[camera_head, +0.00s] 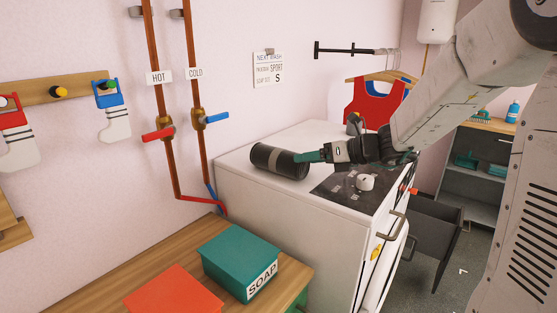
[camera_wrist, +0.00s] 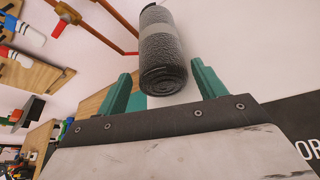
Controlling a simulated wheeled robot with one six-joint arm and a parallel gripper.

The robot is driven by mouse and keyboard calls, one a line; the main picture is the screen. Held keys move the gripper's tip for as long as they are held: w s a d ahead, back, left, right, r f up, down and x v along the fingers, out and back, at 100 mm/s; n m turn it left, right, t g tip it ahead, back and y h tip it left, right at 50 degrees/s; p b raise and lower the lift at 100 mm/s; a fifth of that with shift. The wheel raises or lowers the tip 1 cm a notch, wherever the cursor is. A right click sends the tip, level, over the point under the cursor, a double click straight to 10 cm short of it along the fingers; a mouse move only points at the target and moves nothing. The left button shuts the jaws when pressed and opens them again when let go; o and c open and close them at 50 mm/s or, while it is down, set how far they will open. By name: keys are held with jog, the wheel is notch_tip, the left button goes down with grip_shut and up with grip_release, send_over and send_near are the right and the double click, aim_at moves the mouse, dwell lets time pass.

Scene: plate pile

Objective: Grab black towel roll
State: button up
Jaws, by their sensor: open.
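The black towel roll (camera_head: 279,162) lies on its side on the white machine top, with a grey band around its middle. In the wrist view the roll (camera_wrist: 162,52) shows its spiral end facing me. My gripper (camera_head: 303,157) is at the right end of the roll in the head view, with its green fingers pointing toward it. In the wrist view the fingers of my gripper (camera_wrist: 160,80) are apart, with the near end of the roll between or just ahead of them. I cannot tell whether either finger touches the roll.
The white machine (camera_head: 290,215) has a dark panel with a white knob (camera_head: 366,182). Copper pipes with red and blue valve handles (camera_head: 158,134) run down the wall at left. A teal soap box (camera_head: 240,258) and a red box (camera_head: 172,291) sit on the wooden counter in front.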

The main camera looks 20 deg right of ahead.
aim_at(290, 162)
jog(key=x, duration=0.7)
jog(key=c, duration=0.9)
